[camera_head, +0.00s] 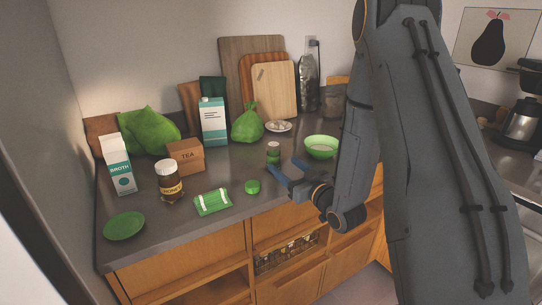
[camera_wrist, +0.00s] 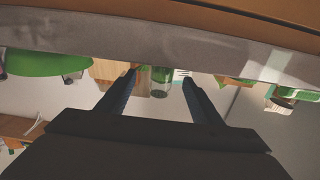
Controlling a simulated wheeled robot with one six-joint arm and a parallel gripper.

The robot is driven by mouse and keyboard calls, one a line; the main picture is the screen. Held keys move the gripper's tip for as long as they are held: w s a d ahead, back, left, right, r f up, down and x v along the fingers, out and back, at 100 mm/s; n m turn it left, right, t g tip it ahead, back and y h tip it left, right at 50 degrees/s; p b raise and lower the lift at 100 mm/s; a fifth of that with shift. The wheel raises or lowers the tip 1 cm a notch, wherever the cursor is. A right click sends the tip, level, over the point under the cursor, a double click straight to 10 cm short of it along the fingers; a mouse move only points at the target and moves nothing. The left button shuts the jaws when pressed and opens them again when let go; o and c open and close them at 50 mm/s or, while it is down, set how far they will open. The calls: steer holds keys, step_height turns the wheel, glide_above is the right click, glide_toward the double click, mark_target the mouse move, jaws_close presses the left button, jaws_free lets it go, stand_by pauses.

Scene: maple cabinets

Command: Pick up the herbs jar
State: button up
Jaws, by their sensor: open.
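The herbs jar (camera_head: 273,153) is a small glass jar with a green label, standing upright on the grey counter left of a green bowl (camera_head: 321,146). My gripper (camera_head: 283,167) is open near the counter's front edge, with its fingers pointing toward the jar. In the wrist view, which looks upside down, the jar (camera_wrist: 161,82) shows between the open fingertips of my gripper (camera_wrist: 159,76). The gap between the fingers holds nothing that I can see gripped. I cannot tell exactly how far the fingertips are from the jar.
A green lid-like object (camera_head: 252,187) and a green-white packet (camera_head: 213,202) lie left of my gripper. A honey jar (camera_head: 169,184), tea box (camera_head: 186,156) and broth carton (camera_head: 118,165) stand farther left. A green bag (camera_head: 247,124) and cutting boards (camera_head: 273,92) are behind.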

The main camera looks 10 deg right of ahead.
mark_target(278, 161)
steer(key=x, duration=0.2)
steer(key=shift+w+a+p, duration=0.1)
steer(key=shift+w+p, duration=0.15)
steer(key=shift+p, duration=0.15)
steer(key=shift+a+p+x, duration=0.1)
steer(key=shift+p+x, duration=0.35)
steer(key=shift+x, duration=0.7)
steer(key=shift+a+p+x, duration=0.15)
steer(key=shift+p+x, duration=0.3)
steer(key=shift+x, duration=0.7)
steer(key=shift+s+f, duration=0.1)
steer(key=shift+f, duration=0.05)
steer(key=c, duration=1.3)
